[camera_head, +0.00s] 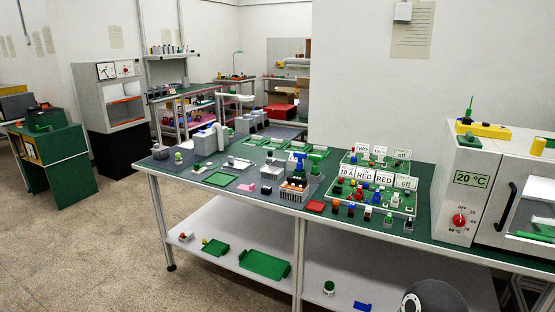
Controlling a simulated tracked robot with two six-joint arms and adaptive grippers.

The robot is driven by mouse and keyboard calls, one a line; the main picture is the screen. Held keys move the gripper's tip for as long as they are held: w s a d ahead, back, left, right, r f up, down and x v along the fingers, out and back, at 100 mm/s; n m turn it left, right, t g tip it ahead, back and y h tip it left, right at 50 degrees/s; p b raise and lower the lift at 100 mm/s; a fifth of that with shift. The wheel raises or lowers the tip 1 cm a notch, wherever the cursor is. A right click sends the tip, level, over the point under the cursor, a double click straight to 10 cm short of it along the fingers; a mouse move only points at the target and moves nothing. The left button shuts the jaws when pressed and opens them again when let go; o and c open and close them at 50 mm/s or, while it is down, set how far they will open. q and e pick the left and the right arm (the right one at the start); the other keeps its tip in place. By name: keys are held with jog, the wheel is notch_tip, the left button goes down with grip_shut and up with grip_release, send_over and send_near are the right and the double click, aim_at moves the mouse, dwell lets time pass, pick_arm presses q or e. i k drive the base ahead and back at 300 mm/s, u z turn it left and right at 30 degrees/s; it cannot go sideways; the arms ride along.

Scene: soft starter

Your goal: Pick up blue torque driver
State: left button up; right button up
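A blue T-shaped handle (299,158), which looks like the blue torque driver, stands upright on the green-topped workbench (430,228). It is at or just behind a small grey and orange device (293,189) near the bench's front edge. Its lower end is hidden or too small to make out. Neither of my grippers shows in the view. A dark grey rounded part at the bottom right edge looks like a piece of my own arm.
Right of the handle are a green board (376,196) with labels and several coloured parts, and a white oven (470,185) marked 20 °C. A lower shelf (225,262) holds green trays. Open floor (80,260) lies at the left.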

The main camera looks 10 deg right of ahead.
aim_at(300, 155)
jog(key=u, duration=0.25)
jog(key=i, duration=1.45)
jog(key=z, duration=0.55)
